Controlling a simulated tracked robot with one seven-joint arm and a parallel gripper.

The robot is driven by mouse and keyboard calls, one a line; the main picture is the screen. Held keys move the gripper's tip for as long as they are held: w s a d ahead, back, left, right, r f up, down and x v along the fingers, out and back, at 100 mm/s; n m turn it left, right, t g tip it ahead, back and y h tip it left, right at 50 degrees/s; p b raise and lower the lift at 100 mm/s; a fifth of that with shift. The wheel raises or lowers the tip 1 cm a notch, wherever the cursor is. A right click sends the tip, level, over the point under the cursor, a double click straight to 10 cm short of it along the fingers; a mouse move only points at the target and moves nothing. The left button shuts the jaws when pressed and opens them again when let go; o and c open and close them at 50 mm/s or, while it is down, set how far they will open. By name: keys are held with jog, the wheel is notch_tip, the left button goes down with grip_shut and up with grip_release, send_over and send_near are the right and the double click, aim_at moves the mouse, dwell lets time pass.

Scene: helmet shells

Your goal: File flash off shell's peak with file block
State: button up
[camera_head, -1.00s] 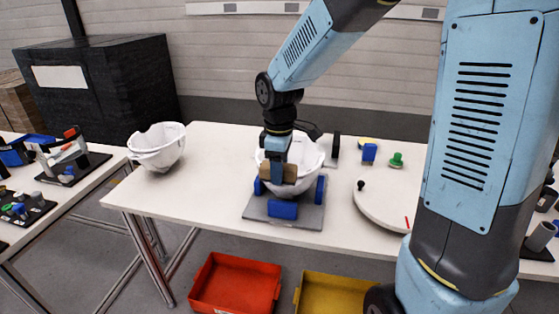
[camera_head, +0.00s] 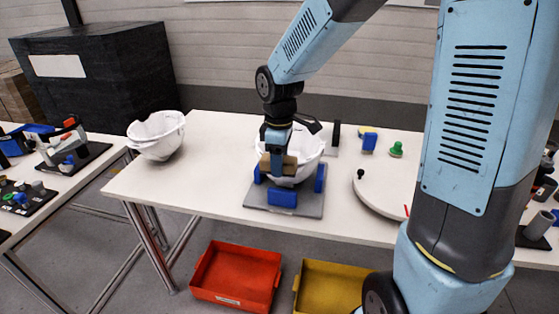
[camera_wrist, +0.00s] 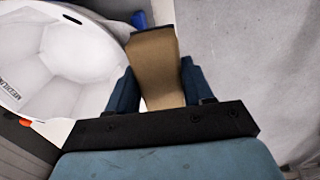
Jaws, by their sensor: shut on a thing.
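A white helmet shell (camera_head: 308,154) sits in a grey fixture with blue blocks (camera_head: 262,207) on the white table. My gripper (camera_head: 277,163) is at the near left side of this shell, pointing down. It is shut on a brown file block (camera_head: 287,166), held against or just in front of the shell's near edge; contact cannot be told. In the wrist view the file block (camera_wrist: 157,68) stands between my two blue fingers, and the white shell (camera_wrist: 62,62) lies to its left. The flash on the peak cannot be made out.
A second white shell (camera_head: 157,135) stands at the table's left end. A round white disc (camera_head: 385,205), a green knob (camera_head: 396,149) and a blue-yellow item (camera_head: 368,141) are to the right. Red (camera_head: 237,275) and yellow (camera_head: 326,288) bins stand on the floor below.

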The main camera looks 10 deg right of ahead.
jog(key=shift+f, duration=0.9)
dwell(0.3)
jog(key=shift+s+d+r, duration=0.1)
jog(key=shift+s+d, duration=0.1)
jog(key=shift+d, duration=0.25)
jog(key=shift+s+d, duration=0.15)
jog(key=shift+d, duration=0.3)
jog(key=shift+w+a, duration=0.35)
jog(key=shift+a, duration=0.6)
jog(key=shift+w+a, duration=0.3)
jog(key=shift+a, duration=0.6)
jog(key=shift+d, duration=0.15)
jog(key=shift+s+d+f, duration=0.1)
jog(key=shift+s+d, duration=0.25)
jog(key=shift+d, duration=0.55)
jog(key=shift+s+d+f, duration=0.1)
jog(key=shift+s+d, duration=0.2)
jog(key=shift+d, duration=0.55)
jog(key=shift+a, duration=0.15)
